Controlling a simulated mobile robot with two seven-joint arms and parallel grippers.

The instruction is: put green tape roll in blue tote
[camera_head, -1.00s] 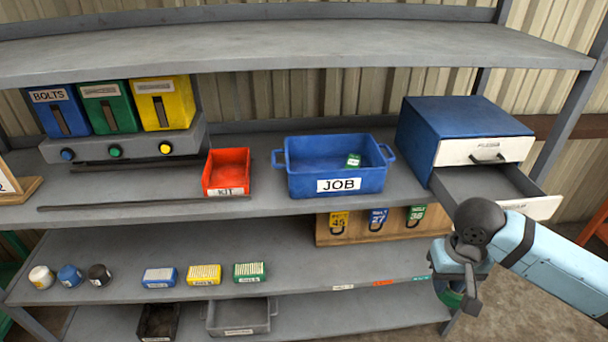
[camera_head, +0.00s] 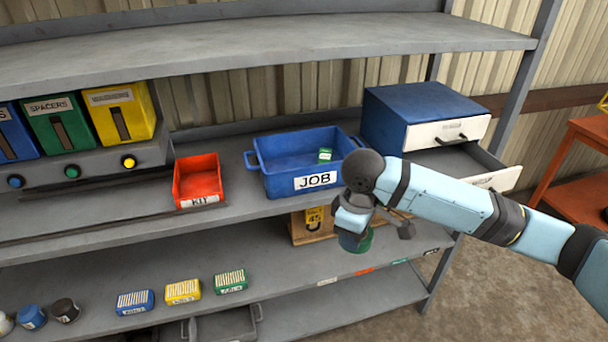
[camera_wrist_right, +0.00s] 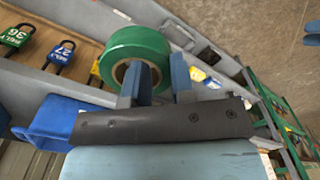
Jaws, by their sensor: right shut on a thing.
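The green tape roll (camera_wrist_right: 130,46) is held in my right gripper (camera_wrist_right: 155,88), with one finger through its hole and the other outside its rim. In the head view the roll (camera_head: 355,240) hangs below my right gripper (camera_head: 352,218), in front of the shelf and below the tote's level. The blue tote (camera_head: 270,181), labelled JOB, stands on the middle shelf, behind and to the left of the gripper. A small green box (camera_head: 325,155) lies inside it. The arm covers part of the tote's right front. My left gripper is not in view.
A red KIT bin (camera_head: 198,184) stands left of the tote. A blue cabinet (camera_head: 420,110) with its lower drawer (camera_head: 478,168) pulled out stands to the right. The upper shelf (camera_head: 270,50) overhangs the tote. A padlock board (camera_head: 312,228) sits below.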

